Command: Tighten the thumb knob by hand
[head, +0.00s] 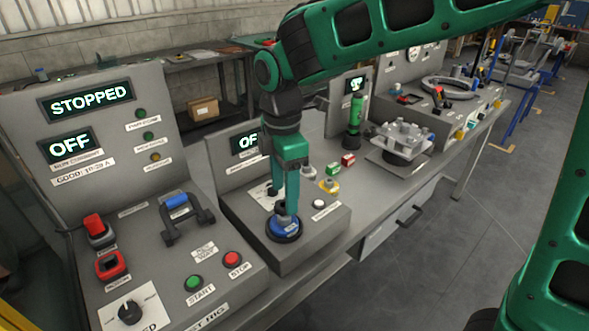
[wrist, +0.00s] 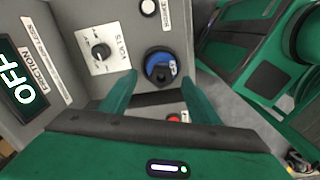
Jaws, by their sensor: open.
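A round blue knob in a black collar (head: 285,227), which looks to be the thumb knob, sits on the top of the middle grey panel box in the head view. It also shows in the wrist view (wrist: 160,66), just beyond my fingertips. My gripper (head: 286,212) points down over this knob, with its green fingers close to the knob's top. In the wrist view my gripper (wrist: 159,78) is open, with one finger to each side of the knob. I cannot tell whether the fingers touch it.
The VOLTS dial (wrist: 101,51) and a white button (head: 319,204) stand near the knob. The left panel carries a blue-handled lever (head: 178,204), a red STOP button (head: 232,258) and a green START button (head: 193,283). A green cylinder (head: 354,122) stands behind right.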

